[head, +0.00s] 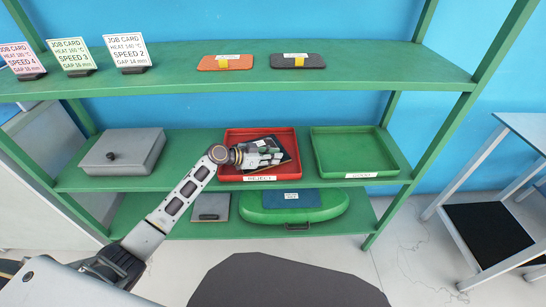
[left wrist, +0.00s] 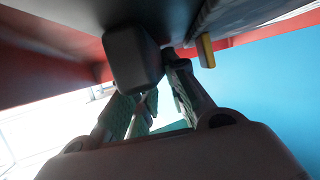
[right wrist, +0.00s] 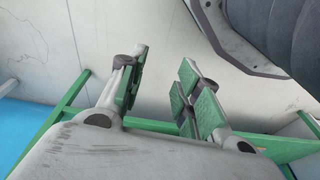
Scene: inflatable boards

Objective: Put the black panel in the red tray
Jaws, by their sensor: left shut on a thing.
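The red tray (head: 230,141), labelled REJECT, stands on the middle shelf. My left gripper (head: 268,155) is over this tray, shut on a dark panel (head: 291,149). The panel is partly hidden by the gripper and looks tilted; I cannot tell whether it touches the tray floor. In the left wrist view, the panel's dark grip block (left wrist: 133,58) is at the fingers, with a yellow piece (left wrist: 206,50) to the right and red tray walls around. My right gripper (right wrist: 158,95) shows only in its wrist view, open and empty.
A green tray (head: 319,157) stands right of the red one, and a grey lidded box (head: 124,152) left. The top shelf holds an orange panel (head: 226,62), another dark panel (head: 298,61) and several job cards (head: 127,54). A green case (head: 335,207) lies below.

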